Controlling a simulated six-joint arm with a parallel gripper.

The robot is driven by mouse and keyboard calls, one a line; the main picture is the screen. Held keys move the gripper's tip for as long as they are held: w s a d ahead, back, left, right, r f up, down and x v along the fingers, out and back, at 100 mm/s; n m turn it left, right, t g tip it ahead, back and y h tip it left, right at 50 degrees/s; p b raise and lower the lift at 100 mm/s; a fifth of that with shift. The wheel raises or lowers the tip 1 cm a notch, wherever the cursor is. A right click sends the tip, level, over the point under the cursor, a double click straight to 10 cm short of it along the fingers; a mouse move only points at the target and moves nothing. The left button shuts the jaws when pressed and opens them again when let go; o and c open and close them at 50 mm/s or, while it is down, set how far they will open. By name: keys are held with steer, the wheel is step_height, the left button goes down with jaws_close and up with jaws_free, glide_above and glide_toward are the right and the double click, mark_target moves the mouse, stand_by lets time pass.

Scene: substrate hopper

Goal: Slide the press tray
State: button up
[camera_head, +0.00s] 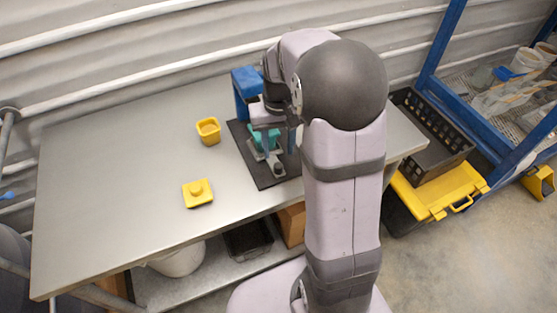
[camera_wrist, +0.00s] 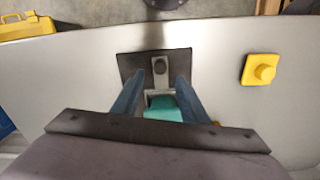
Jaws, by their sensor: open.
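The press stands on a black base plate (camera_head: 243,150) near the table's right side, with a blue frame (camera_head: 240,84) at its back. Its grey press tray (camera_head: 267,172) carries a teal block (camera_head: 258,136) and has a dark round knob (camera_head: 278,168) at its front end. In the wrist view the knob (camera_wrist: 160,66) lies ahead of the fingertips and the teal block (camera_wrist: 163,108) shows between the fingers. My gripper (camera_wrist: 161,80) is open above the tray, its fingers on either side of it. Contact cannot be told. My arm hides the press's right part.
A hollow yellow cup (camera_head: 208,131) stands left of the press. A yellow lid with a round knob (camera_head: 198,193) lies nearer the table's front edge. The left of the table (camera_head: 100,190) is clear. A black crate (camera_head: 430,135) and a yellow-lidded box (camera_head: 440,190) are beyond the right edge.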

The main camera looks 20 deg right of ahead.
mark_target(278, 165)
steer(key=shift+f+p, duration=0.7)
steer(key=shift+f, duration=2.45)
